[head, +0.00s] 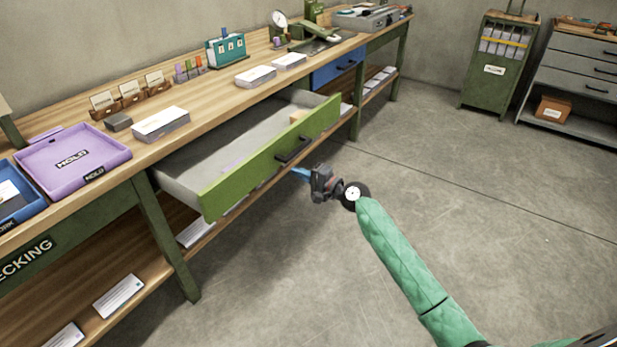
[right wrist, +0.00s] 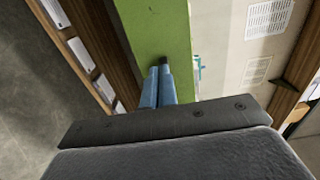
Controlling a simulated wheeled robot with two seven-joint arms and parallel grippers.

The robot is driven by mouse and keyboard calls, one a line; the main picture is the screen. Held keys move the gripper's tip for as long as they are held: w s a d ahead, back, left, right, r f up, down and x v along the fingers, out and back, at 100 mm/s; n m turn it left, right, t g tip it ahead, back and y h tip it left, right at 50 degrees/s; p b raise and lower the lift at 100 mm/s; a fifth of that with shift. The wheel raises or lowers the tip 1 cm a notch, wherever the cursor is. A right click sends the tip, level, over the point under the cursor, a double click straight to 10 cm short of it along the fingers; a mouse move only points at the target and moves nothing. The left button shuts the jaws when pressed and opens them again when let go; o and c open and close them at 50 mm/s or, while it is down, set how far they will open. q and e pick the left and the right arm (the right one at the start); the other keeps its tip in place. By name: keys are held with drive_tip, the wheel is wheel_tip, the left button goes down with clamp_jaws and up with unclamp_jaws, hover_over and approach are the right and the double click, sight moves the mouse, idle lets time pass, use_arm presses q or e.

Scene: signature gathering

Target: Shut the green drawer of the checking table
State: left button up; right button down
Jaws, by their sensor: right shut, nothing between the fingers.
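The green drawer (head: 275,153) of the checking table (head: 147,203) stands pulled well out in the head view. Its front has a black bar handle (head: 294,149). My right gripper (head: 300,174) is shut and empty in front of the drawer front, just below and right of the handle. In the right wrist view the shut blue fingers (right wrist: 158,85) point at the green drawer front (right wrist: 160,30); a small dark piece shows at their tips. I cannot tell whether they touch the front. My left gripper is not in view.
A purple tray (head: 73,160), a blue tray (head: 14,196) and paper stacks (head: 161,123) lie on the tabletop. A shut blue drawer (head: 338,66) is farther along. A lower shelf (head: 142,266) holds papers. The floor to the right is clear up to a green cabinet (head: 494,80).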

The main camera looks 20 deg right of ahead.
sight(271, 161)
drive_tip(key=x, duration=0.8)
drive_tip(key=shift+w, duration=0.1)
drive_tip(key=shift+a, duration=0.15)
